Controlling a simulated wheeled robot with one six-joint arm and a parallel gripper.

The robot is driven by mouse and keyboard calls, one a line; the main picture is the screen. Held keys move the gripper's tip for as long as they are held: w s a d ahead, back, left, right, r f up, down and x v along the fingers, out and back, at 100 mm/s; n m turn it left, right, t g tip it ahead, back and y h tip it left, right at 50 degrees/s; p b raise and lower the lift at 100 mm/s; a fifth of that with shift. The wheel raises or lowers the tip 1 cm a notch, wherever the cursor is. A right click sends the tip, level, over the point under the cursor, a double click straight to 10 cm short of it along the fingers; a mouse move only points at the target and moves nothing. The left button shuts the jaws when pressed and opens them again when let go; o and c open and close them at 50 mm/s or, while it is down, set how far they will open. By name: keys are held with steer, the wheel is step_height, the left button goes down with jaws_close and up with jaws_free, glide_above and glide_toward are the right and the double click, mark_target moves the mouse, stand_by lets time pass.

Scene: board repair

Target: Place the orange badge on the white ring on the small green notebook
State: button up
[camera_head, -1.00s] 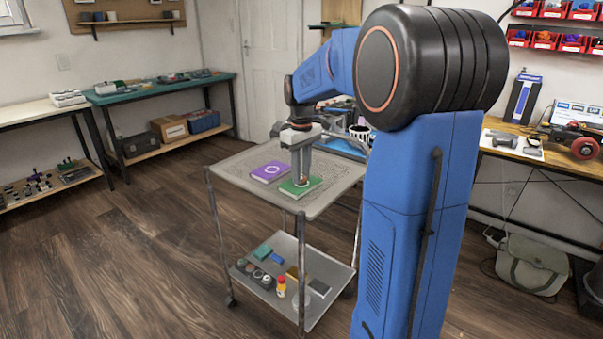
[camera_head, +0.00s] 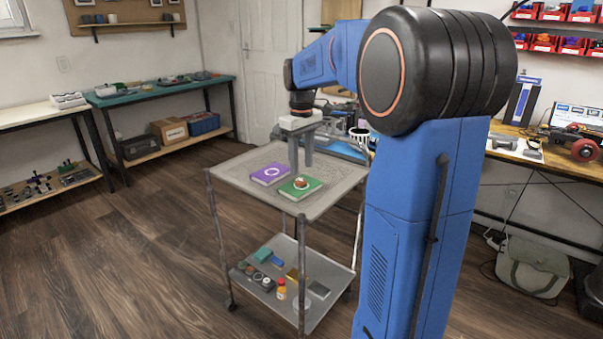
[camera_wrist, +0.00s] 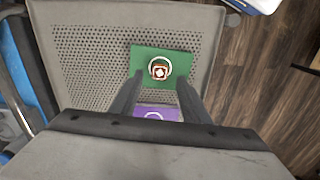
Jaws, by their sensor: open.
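The small green notebook (camera_head: 312,192) lies on the top shelf of the grey cart, and it also shows in the wrist view (camera_wrist: 179,62). The orange badge (camera_head: 300,183) lies on it; in the wrist view the badge (camera_wrist: 159,72) sits inside the white ring (camera_wrist: 159,56), toward its lower side, and covers part of it. My gripper (camera_head: 301,168) is open and empty above the cart, clear of the badge. In the wrist view its two fingers (camera_wrist: 158,88) reach down on either side below the badge.
A purple notebook (camera_head: 257,174) with a white ring lies left of the green one, apart from it. The cart's top shelf (camera_head: 235,167) is otherwise mostly clear.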

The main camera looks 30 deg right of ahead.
mark_target(301, 181)
step_height(301, 181, up, 7)
steer(key=shift+r, duration=0.15)
steer(key=s+a+f+m+t, duration=0.1)
steer(key=s+a+f, duration=0.1)
steer(key=s+a, duration=0.45)
steer(key=s+a+f+t, duration=0.15)
steer(key=s+a, duration=0.25)
steer(key=s, duration=0.5)
steer(key=s+a+f+m+t, duration=0.1)
steer(key=s+a+f, duration=0.1)
steer(key=s+f, duration=0.4)
steer(key=s+a+f+m+t, duration=0.1)
steer(key=s+a+f, duration=0.2)
steer(key=s+f, duration=0.3)
steer(key=s, duration=0.2)
steer(key=shift+s+a, duration=0.15)
steer(key=shift+s, duration=0.25)
